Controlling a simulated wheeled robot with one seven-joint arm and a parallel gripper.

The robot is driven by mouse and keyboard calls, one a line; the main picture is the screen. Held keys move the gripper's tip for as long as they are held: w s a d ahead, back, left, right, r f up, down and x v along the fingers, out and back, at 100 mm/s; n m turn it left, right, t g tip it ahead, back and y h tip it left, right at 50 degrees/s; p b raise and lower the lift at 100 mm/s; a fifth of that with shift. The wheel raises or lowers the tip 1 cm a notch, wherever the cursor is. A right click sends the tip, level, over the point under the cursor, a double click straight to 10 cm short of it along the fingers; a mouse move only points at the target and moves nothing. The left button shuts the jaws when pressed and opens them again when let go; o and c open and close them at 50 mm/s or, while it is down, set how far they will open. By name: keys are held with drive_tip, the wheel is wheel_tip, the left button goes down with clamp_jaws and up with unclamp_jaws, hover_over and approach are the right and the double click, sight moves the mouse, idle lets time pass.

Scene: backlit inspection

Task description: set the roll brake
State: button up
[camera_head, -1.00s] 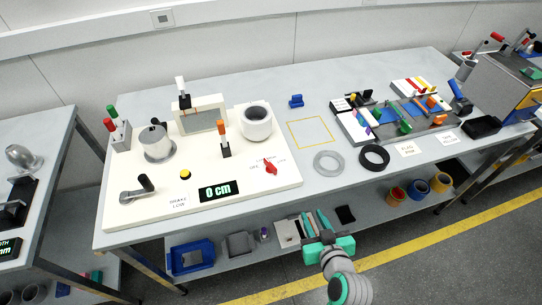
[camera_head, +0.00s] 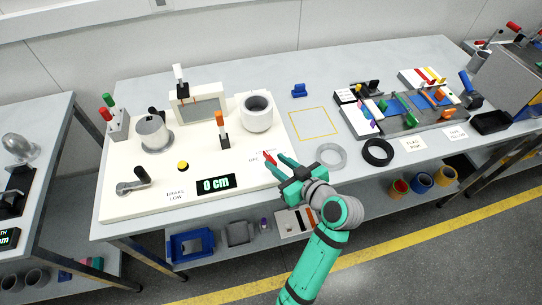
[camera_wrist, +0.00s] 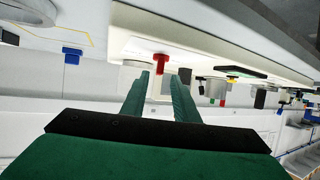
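A red knob (camera_head: 267,157) stands at the right front of the cream panel (camera_head: 235,172), beside small printed marks that are partly covered. My gripper (camera_head: 273,163) is at the panel's right front edge, its fingers open and pointing at the knob. In the wrist view, the red knob (camera_wrist: 160,63) appears between and just beyond the two green fingertips (camera_wrist: 158,82); I cannot tell whether they touch it. A label reading "BRAKE LOW" (camera_head: 175,195) lies at the panel's front. The black display (camera_head: 215,184) reads 0 cm.
The panel also carries a crank (camera_head: 133,184), a yellow button (camera_head: 183,165), an orange-tipped lever (camera_head: 221,130), a grey drum (camera_head: 154,134) and a white cylinder (camera_head: 257,113). A grey ring (camera_head: 331,155) and a black ring (camera_head: 377,152) lie to the right of my gripper.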

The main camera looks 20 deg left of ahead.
sight(271, 157)
drive_tip(key=shift+x, duration=2.55)
drive_tip(key=shift+w+d, duration=0.1)
drive_tip(key=shift+c, duration=0.6)
clamp_jaws()
